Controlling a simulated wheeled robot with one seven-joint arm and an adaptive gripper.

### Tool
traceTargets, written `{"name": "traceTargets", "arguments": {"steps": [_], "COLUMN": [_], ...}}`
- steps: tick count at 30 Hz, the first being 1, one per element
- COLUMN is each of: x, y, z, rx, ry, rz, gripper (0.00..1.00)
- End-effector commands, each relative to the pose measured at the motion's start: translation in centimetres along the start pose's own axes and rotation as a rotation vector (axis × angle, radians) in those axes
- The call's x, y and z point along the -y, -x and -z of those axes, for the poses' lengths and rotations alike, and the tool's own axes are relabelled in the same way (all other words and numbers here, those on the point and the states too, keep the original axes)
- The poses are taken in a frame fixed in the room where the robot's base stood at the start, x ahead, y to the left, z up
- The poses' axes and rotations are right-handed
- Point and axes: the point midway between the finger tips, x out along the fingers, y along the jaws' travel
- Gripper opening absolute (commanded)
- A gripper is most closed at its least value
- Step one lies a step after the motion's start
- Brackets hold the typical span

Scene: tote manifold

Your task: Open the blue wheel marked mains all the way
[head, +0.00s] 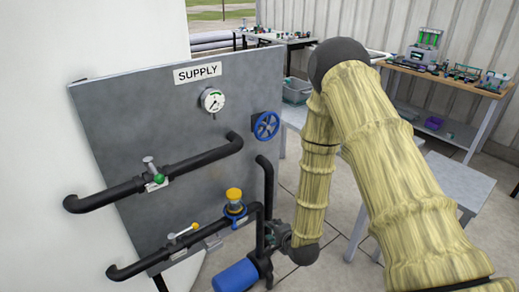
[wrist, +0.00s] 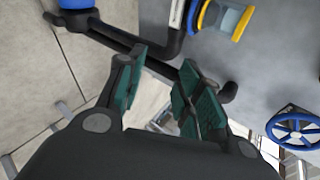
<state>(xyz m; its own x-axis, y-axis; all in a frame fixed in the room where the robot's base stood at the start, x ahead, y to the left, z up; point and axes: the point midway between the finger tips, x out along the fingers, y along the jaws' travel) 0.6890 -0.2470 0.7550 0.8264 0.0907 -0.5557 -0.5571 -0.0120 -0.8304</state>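A blue spoked handwheel (head: 266,126) stands at the right edge of the grey panel, with a dark mount behind it. No "mains" marking can be read on it. The wheel also shows at the right edge of the wrist view (wrist: 294,128). My gripper (wrist: 163,65) is open and empty, its green-padded fingers apart near black piping. The gripper is away from the wheel; in the head view it hangs low beside the pump, partly hidden by my arm.
The grey panel (head: 135,120) bears a SUPPLY sign (head: 198,72), a gauge (head: 213,100), black pipes (head: 190,160), a green-handled valve (head: 153,170) and a yellow-topped fitting with a blue ring (head: 235,203). A blue pump motor (head: 236,276) stands below. Tables stand behind my arm.

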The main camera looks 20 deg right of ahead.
Motion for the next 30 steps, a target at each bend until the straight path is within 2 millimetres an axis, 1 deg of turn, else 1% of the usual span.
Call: {"name": "traceTargets", "arguments": {"steps": [1,2,3,5,6,8,9,12,15,18,23,26,30], "x": [3.0,4.7,6.8,10.1,12.2,15.4,17.2,21.4,24.5,26.3,27.6,28.1,29.2], "y": [-0.2,-0.4,-0.6,-0.7,-0.7,-0.6,-0.4,0.1,0.6,1.0,0.9,0.2,-1.4], "z": [0.5,0.7,1.0,1.5,1.8,2.2,2.5,3.1,3.6,3.9,4.0,3.9,3.8], "rx": [0.002,0.006,0.016,0.035,0.052,0.084,0.106,0.166,0.218,0.255,0.279,0.280,0.279], "ry": [-0.078,-0.129,-0.199,-0.302,-0.369,-0.467,-0.528,-0.658,-0.756,-0.817,-0.852,-0.852,-0.849], "rz": [0.059,0.095,0.140,0.209,0.254,0.317,0.355,0.436,0.492,0.525,0.542,0.543,0.541], "gripper": [0.35,0.35,0.35,0.35,0.35,0.35,0.35,0.35,0.35,0.35,0.35,0.35,0.35]}}
